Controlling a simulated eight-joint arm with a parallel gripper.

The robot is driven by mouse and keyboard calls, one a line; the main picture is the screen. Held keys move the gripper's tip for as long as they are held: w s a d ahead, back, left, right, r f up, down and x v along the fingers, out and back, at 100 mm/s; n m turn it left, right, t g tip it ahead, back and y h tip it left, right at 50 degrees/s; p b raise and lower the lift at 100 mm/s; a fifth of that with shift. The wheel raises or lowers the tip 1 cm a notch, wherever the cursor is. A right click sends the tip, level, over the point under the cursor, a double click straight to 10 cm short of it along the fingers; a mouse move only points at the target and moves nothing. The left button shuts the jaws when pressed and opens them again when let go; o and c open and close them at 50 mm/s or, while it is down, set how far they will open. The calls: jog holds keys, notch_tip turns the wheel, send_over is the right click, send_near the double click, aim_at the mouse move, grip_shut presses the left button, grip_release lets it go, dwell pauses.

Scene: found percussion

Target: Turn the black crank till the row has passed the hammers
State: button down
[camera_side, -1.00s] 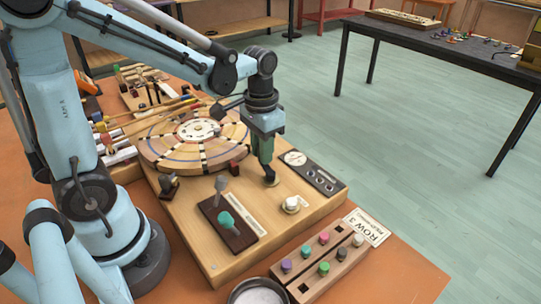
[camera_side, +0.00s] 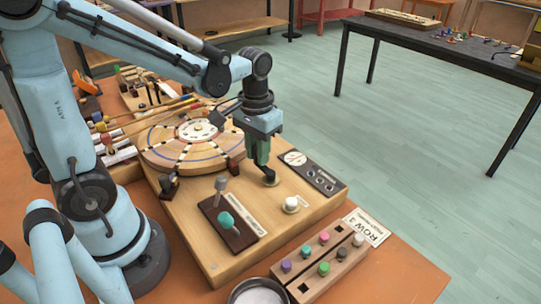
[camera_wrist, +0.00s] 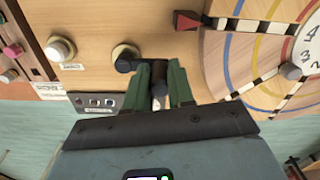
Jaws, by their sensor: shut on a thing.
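My gripper (camera_side: 261,158) is shut on the upright handle of the black crank (camera_side: 268,178), at the right of the wooden box. In the wrist view the green fingers (camera_wrist: 161,88) stand either side of the dark handle, and the crank's arm (camera_wrist: 127,62) reaches left to its brass-coloured hub. The round wooden wheel (camera_side: 160,158) carries coloured rings and radial black-and-white rows. A row (camera_wrist: 245,25) lies near the red pointer (camera_wrist: 187,20) in the wrist view. The hammers (camera_side: 104,138), sticks with coloured heads, lie at the wheel's left; their exact contact cannot be told.
A white knob (camera_side: 291,204) and a dark gauge panel (camera_side: 312,172) sit close to the crank. A peg block (camera_side: 332,263) and ROW 3 card (camera_side: 367,227) lie nearer the front right.

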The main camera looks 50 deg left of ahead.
jog(key=c, duration=1)
grip_release()
jog(key=shift+o, duration=0.2)
jog(key=shift+r, duration=0.1)
notch_tip(320, 180, up, 12)
